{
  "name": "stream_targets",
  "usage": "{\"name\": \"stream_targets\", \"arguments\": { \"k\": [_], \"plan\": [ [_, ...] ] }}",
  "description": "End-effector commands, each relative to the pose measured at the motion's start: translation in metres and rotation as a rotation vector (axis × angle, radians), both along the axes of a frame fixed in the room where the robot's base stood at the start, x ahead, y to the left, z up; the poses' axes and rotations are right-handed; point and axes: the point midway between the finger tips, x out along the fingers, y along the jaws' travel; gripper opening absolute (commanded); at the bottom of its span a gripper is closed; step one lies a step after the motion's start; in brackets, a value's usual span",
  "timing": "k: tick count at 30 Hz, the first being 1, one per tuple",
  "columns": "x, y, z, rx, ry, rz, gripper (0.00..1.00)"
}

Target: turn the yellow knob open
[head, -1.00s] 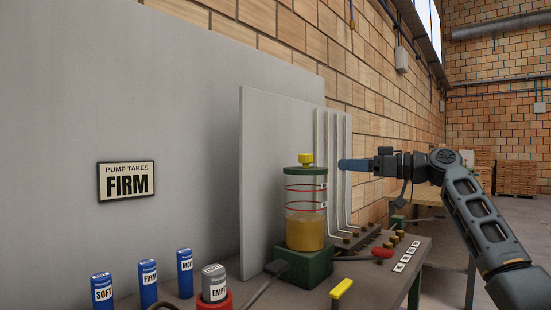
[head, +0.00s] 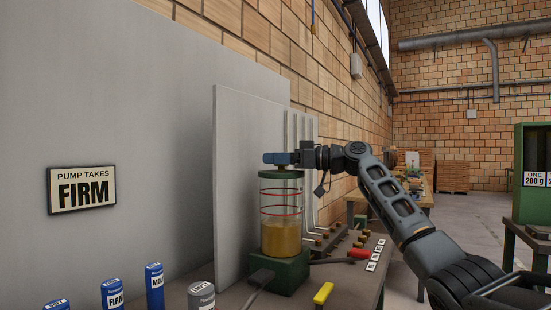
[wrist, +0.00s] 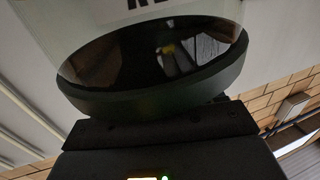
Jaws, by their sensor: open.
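The clear reservoir (head: 281,204) with amber grease stands on a green pump block (head: 278,275) at the bench. I cannot tell whether the fingers touch the knob. The wrist view shows a dark round surface (wrist: 110,75) with a small yellow patch in it; I cannot tell if that patch is the knob.
A grey panel (head: 235,120) stands close behind the reservoir. Pipes (head: 300,130) run up beside it. Blue cartridges (head: 154,286) and a grey one (head: 201,297) stand at front left.

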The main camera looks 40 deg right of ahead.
Motion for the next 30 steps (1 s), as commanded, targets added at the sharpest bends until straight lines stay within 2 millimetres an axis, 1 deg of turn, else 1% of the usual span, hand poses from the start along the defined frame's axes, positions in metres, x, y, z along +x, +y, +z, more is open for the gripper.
{"name": "stream_targets", "arguments": {
  "k": [3, 10, 11, 26, 30],
  "plan": [
    [0.004, 0.0028, 0.0003, -0.001, 0.0, 0.0, 0.67],
    [0.0046, 0.0031, 0.0, 0.0, 0.0, -0.001, 0.67],
    [0.0045, 0.003, -0.0001, 0.0, 0.0, -0.001, 0.65],
    [0.0043, 0.0029, -0.0002, 0.0, 0.0, -0.001, 0.17],
    [0.0043, 0.0029, -0.0003, 0.0, 0.0, -0.004, 0.15]
  ]
}}
